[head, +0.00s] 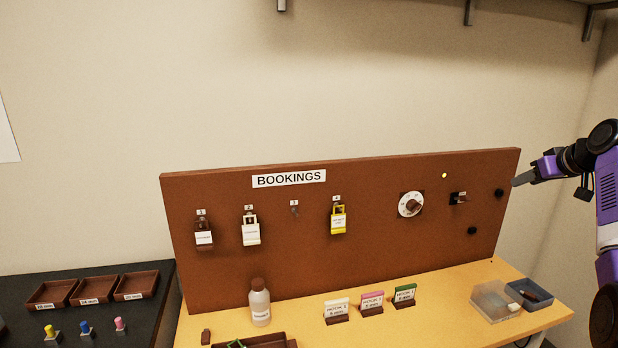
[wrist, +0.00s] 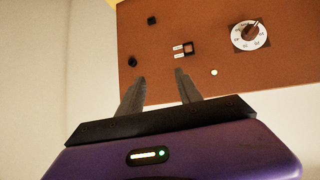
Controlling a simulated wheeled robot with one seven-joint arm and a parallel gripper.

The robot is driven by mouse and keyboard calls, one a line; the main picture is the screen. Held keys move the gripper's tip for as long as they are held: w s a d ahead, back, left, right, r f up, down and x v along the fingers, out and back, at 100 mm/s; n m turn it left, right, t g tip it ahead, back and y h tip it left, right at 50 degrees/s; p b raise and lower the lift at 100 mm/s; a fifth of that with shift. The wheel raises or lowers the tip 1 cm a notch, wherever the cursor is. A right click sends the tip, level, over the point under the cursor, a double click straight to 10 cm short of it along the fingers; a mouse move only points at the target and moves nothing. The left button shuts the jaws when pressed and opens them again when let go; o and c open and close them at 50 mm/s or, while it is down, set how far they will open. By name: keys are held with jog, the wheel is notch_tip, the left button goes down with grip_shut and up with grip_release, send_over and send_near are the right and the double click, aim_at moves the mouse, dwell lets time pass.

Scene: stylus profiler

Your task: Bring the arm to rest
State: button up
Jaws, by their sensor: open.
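My gripper (head: 516,181) is at the right in the head view, at the right end of the brown bookings board (head: 260,260). In the wrist view my gripper (wrist: 160,80) has its two grey fingers apart with nothing between them, so it is open and empty. Beyond the fingertips that view shows the board (wrist: 250,75) upside down, with a white dial (wrist: 238,40), a small black switch (wrist: 189,48) and two black knobs. My purple arm enters from the right edge of the head view.
Padlocks hang on the board, among them a yellow one (head: 338,219). A bottle (head: 260,305), label cards (head: 372,300) and a clear box (head: 492,302) stand on the yellow table (head: 440,310). Brown trays (head: 90,288) sit on the dark bench at left. Bare wall is above the board.

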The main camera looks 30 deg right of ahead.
jog(key=w+a+f+m+t+h, duration=0.3)
jog(key=w+a+f+h, duration=0.3)
jog(key=a+f, duration=0.45)
jog(key=s+a+f+t, duration=0.2)
jog(key=a+f, duration=0.3)
jog(key=a, duration=0.7)
jog(key=s+a+f+t, duration=0.15)
jog(key=a+f, duration=0.25)
jog(key=a, duration=0.7)
jog(key=s+a+f+n+t+y, duration=0.1)
jog(key=s+a+y, duration=0.1)
jog(key=s+a, duration=0.45)
jog(key=s+a+f+n+t+y, duration=0.1)
jog(key=s+a+n, duration=0.15)
jog(key=a, duration=0.65)
jog(key=s+a+f+y, duration=0.1)
jog(key=s+a+y, duration=0.1)
jog(key=s+a, duration=0.4)
jog(key=s+a+f+n+g+y, duration=0.2)
jog(key=s+a+n+y, duration=0.3)
jog(key=s+a, duration=0.8)
jog(key=s+y, duration=0.1)
jog(key=s, duration=0.2)
jog(key=shift+a+f+g+y, duration=0.25)
jog(key=shift+a+g+y, duration=0.05)
jog(key=shift+a+g, duration=0.1)
